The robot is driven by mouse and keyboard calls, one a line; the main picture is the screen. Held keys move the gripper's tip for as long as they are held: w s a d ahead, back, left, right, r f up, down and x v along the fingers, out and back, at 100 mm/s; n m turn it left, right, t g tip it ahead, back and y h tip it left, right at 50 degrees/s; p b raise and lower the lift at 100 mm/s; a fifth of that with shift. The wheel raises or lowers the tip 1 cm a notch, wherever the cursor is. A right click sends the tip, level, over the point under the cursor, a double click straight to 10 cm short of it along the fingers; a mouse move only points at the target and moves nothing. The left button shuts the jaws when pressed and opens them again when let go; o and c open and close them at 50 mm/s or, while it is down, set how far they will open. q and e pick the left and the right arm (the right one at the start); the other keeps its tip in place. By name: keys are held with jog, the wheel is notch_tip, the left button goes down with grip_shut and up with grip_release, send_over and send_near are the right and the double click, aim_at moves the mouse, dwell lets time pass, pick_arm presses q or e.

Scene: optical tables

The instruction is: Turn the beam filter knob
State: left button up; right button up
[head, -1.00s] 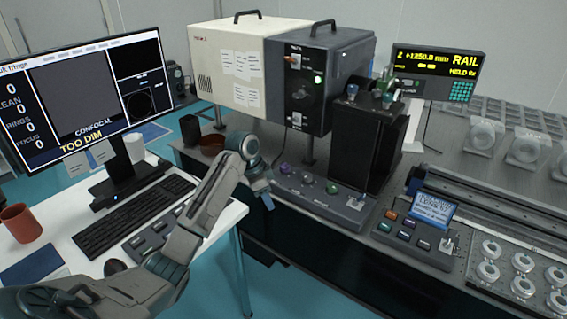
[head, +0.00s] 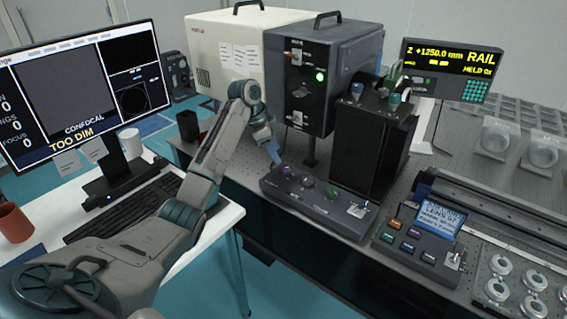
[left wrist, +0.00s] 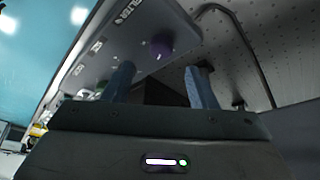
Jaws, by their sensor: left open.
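The purple knob (head: 285,170) is at the left end of a dark control panel (head: 285,196) on the bench. In the left wrist view the same purple knob (left wrist: 160,46) shows beyond the fingertips, beside lettering that seems to end in "LTER". My left gripper (head: 272,150) is above and just left of it in the head view. In the left wrist view my left gripper (left wrist: 160,76) is open, its two blue fingers apart with nothing between them. The knob appears between their lines but apart from them. My right gripper is out of view.
A grey knob (head: 307,181), a green knob (head: 332,193) and a switch (head: 357,210) share the panel. The lamp box (head: 322,65) with a green light stands behind, a black block (head: 372,145) to the right. The monitor (head: 80,95) reads "TOO DIM".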

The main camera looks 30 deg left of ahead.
aim_at(284, 167)
pick_arm(q)
jog(key=x, duration=0.6)
jog(key=shift+w+f+p, duration=0.1)
jog(key=shift+f+p, duration=0.2)
jog(key=shift+f, duration=0.1)
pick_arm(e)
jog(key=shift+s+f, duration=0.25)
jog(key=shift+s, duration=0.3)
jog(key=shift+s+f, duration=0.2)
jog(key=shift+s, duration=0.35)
pick_arm(q)
jog(key=c, duration=1)
